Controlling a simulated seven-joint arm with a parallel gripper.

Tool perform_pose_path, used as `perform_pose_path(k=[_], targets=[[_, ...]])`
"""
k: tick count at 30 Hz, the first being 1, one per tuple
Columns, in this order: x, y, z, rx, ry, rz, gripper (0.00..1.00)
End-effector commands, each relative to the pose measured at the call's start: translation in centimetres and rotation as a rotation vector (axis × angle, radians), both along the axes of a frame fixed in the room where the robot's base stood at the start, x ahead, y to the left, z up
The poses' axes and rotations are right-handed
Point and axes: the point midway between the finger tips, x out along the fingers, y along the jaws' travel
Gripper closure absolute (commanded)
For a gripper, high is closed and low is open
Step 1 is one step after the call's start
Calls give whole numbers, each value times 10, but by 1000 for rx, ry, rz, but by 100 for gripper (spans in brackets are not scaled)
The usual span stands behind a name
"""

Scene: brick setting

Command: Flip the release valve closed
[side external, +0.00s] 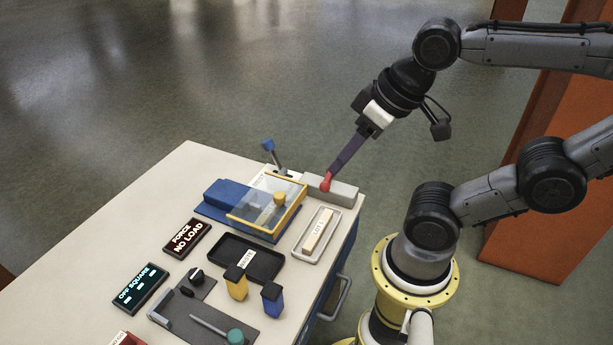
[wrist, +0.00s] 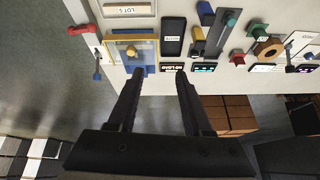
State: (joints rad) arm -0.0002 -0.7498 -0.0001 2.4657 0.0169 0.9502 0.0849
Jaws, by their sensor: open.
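A clear-lidded yellow frame (side external: 299,211) over a blue base lies beside the levers. A LOT tray (side external: 301,253), a black tray (side external: 277,279), two displays and several small parts fill the bench (side external: 120,225). The bench's far left corner is clear.

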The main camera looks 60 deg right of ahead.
Motion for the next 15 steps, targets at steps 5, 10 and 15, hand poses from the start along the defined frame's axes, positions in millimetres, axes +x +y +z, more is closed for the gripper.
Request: perform_pose_path(k=[5, 10, 15], targets=[[29, -2, 30, 84, 62, -144, 50], [67, -20, 41, 155, 160, -321, 50], [111, -57, 39, 232, 272, -522, 50]])
